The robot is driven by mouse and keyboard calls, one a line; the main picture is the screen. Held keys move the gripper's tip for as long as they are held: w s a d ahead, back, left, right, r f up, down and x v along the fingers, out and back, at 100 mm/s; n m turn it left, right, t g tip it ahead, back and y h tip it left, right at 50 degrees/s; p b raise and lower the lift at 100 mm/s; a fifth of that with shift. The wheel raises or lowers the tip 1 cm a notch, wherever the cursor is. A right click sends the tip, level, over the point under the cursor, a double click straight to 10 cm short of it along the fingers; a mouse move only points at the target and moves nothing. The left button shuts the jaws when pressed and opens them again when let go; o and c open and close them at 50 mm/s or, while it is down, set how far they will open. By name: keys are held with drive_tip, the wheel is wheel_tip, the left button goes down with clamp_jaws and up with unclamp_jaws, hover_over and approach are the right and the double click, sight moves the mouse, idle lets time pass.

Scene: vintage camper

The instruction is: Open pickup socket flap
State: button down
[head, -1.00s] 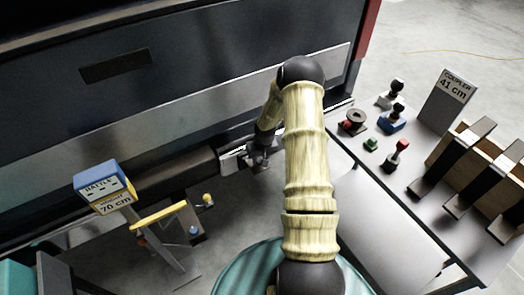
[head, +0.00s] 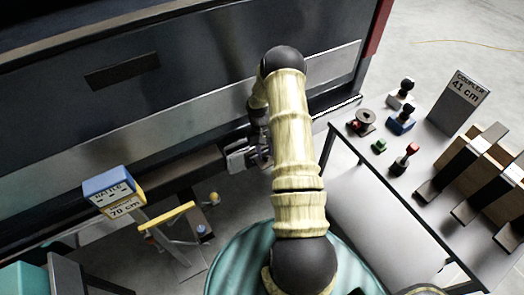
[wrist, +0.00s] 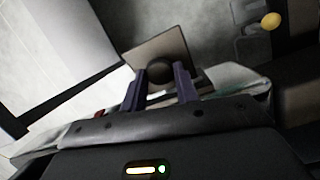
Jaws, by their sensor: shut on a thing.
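My gripper (wrist: 158,85) has its two dark fingers on either side of a dark round knob (wrist: 160,72) in the wrist view. The knob stands against a flat, brownish-grey square plate, which looks like the socket flap (wrist: 150,48). The plate looks tilted, but I cannot tell how far it is open. In the head view my gripper (head: 242,155) is low by the pickup's rear bumper (head: 165,180), below the light band of the tailgate (head: 200,107). My arm hides part of this spot, and the socket behind the flap is not clear.
A sign post marked 70 cm (head: 113,190) with a yellow bar (head: 166,215) stands at left. At right is a grey table (head: 385,165) with knobs, wooden blocks and a "Coupler 41 cm" sign (head: 458,100).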

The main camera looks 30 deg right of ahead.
drive_tip(key=shift+a, duration=0.1)
drive_tip(key=c, duration=1.1)
unclamp_jaws()
drive_tip(key=shift+o, duration=0.2)
drive_tip(key=b+v, duration=0.1)
drive_tip(key=v, duration=0.6)
drive_tip(key=shift+r+b, duration=0.2)
drive_tip(key=shift+b, duration=0.1)
